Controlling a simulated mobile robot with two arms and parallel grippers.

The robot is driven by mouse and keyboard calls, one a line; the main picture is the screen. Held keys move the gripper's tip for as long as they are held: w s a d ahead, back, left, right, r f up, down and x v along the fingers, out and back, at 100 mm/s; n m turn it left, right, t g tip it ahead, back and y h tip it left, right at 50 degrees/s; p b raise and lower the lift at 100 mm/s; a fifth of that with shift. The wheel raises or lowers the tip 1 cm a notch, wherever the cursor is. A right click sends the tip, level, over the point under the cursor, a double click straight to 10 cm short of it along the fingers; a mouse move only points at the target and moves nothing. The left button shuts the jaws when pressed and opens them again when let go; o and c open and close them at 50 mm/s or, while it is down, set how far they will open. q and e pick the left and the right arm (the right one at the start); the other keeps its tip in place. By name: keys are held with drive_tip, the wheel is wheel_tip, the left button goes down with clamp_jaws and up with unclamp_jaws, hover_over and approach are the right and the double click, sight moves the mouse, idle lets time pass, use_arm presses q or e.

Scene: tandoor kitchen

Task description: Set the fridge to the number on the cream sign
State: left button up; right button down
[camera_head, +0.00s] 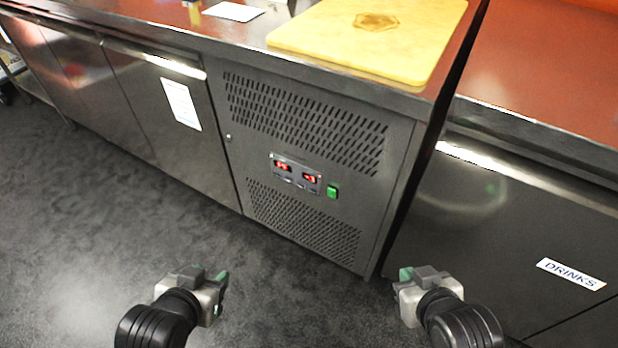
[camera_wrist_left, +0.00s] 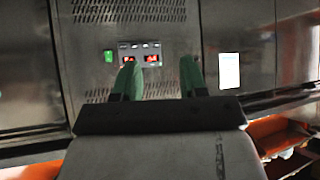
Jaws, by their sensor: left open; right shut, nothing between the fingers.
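The fridge's control panel (camera_head: 297,174) is on the vented grey front of the counter unit. It has two red lit displays, too small to read surely, small buttons below them and a green switch (camera_head: 332,191) to the right. In the left wrist view the panel (camera_wrist_left: 139,54) shows upside down beyond my fingers. A pale sheet (camera_head: 181,104) with fine print is on the door to the left; I cannot tell whether it is the cream sign. My left gripper (camera_head: 222,281) is open, empty and apart from the panel. My right gripper (camera_head: 404,274) is shut and empty, lower right of the panel.
A yellow cutting board (camera_head: 370,35) lies on the counter above the panel. Another pale sheet (camera_head: 233,11) lies on the counter at the back. A DRINKS label (camera_head: 571,273) is on the door at right. The dark floor (camera_head: 90,240) in front is clear.

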use_arm(q)
clamp_jaws()
idle(1.5)
